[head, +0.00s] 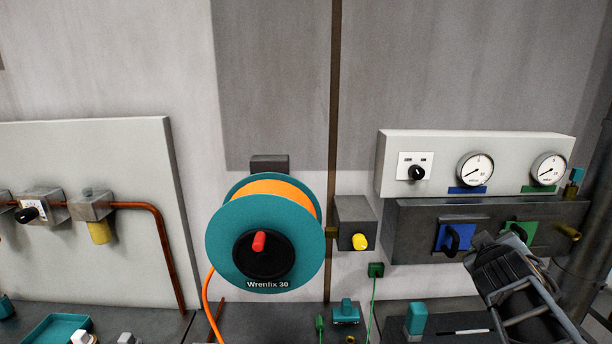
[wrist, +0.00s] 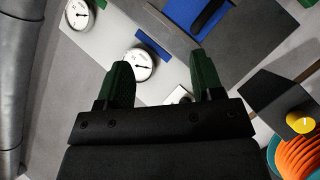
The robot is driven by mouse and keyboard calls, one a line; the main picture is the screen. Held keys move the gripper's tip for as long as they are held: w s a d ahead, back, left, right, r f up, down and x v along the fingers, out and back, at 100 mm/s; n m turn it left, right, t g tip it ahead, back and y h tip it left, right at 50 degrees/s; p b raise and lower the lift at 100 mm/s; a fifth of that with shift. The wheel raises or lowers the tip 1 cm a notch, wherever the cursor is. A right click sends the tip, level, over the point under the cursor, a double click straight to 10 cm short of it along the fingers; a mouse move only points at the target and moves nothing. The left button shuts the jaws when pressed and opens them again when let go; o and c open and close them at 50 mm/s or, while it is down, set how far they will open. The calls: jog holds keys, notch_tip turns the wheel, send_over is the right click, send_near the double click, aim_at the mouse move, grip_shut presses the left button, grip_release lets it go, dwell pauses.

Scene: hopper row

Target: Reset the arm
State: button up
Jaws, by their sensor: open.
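My gripper (head: 482,244) is at the lower right of the head view, at the end of my dark arm. It appears in front of the dark valve block (head: 412,230), between the blue plate (head: 452,236) and the green plate (head: 523,234), each with a handle. In the wrist view my gripper's two green fingers (wrist: 163,78) stand apart with nothing held between them. A gauge (wrist: 140,66) and part of the white panel show beyond them. I cannot tell how far the fingertips are from the wall fittings.
A teal hose reel (head: 222,228) with orange hose hangs in the middle. A grey box with a yellow knob (head: 360,241) is right of it. A white gauge panel (head: 440,150) is above the valve block. A thick pipe (head: 590,205) runs along the right. Small items lie on the bench below.

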jog(key=s+a+f+m+g+y, duration=0.2)
jog(key=s+a+f+g, duration=0.1)
jog(key=a+f, duration=0.3)
jog(key=s+a+f+m+g+y, duration=0.2)
jog(key=s+a+f+m+g, duration=0.15)
jog(key=f, duration=0.35)
jog(key=s+a+f+n+y, duration=0.1)
jog(key=s+a+y, duration=0.1)
jog(key=a, duration=0.3)
jog(key=s+a+f+n+g+y, duration=0.1)
jog(key=a+f, duration=0.1)
jog(key=a, duration=0.3)
jog(key=shift+s+a+f+y, duration=0.2)
jog(key=shift+s+a+y, duration=0.1)
jog(key=shift+s+y, duration=0.1)
jog(key=shift+c, duration=0.3)
